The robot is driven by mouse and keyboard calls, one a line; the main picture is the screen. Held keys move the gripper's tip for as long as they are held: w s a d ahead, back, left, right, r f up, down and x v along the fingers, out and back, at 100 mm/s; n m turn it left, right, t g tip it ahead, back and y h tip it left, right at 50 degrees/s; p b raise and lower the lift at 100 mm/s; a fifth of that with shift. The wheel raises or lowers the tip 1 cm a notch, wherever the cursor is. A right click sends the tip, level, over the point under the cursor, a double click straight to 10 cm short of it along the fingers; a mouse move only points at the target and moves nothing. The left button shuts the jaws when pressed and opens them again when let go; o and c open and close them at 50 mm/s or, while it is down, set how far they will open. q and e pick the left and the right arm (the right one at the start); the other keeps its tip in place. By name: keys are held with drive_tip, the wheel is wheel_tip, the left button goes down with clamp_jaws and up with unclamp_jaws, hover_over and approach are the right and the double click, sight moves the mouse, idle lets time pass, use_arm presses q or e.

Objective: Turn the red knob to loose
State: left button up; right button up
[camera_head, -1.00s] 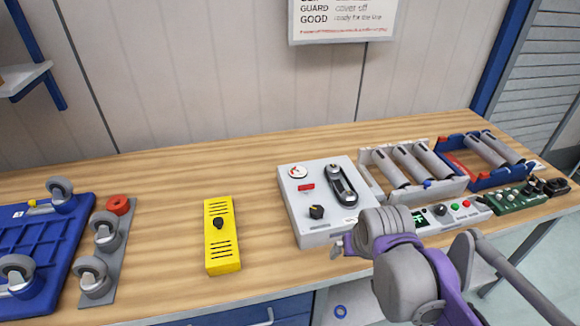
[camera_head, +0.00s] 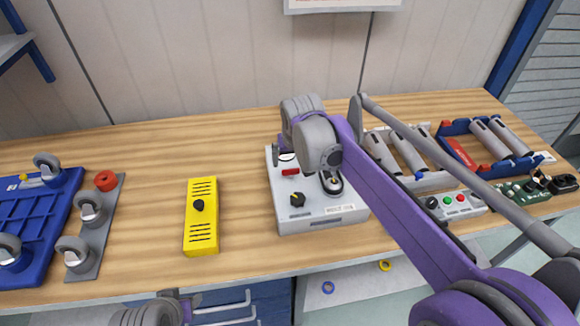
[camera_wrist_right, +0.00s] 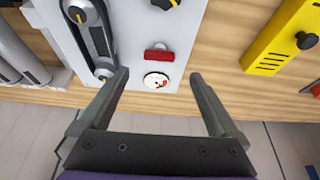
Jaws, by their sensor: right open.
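The red knob (camera_head: 290,171) is a small bar-shaped piece on the top of a light grey box (camera_head: 321,221) on the bench. The right wrist view shows the red knob (camera_wrist_right: 159,54) beside a round white dial (camera_wrist_right: 156,80) with a red mark. My right gripper (camera_head: 280,150) is over the far left part of the box. In the right wrist view my right gripper (camera_wrist_right: 159,75) is open and empty, with the dial between its fingertips and the knob just beyond them. Part of my left gripper (camera_head: 186,298) shows at the bottom edge; its jaws are unclear.
The box also carries a black knob (camera_head: 297,200) and a belt drive (camera_wrist_right: 92,36). A yellow box (camera_head: 201,242) stands to the left, then a caster plate (camera_head: 90,262) with a red ring (camera_head: 106,180). Roller trays (camera_head: 440,180) stand right. Bench between the boxes is clear.

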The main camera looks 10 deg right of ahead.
sight(291, 170)
drive_tip(key=x, duration=0.7)
drive_tip(key=shift+w+d, duration=0.1)
drive_tip(key=c, duration=1.4)
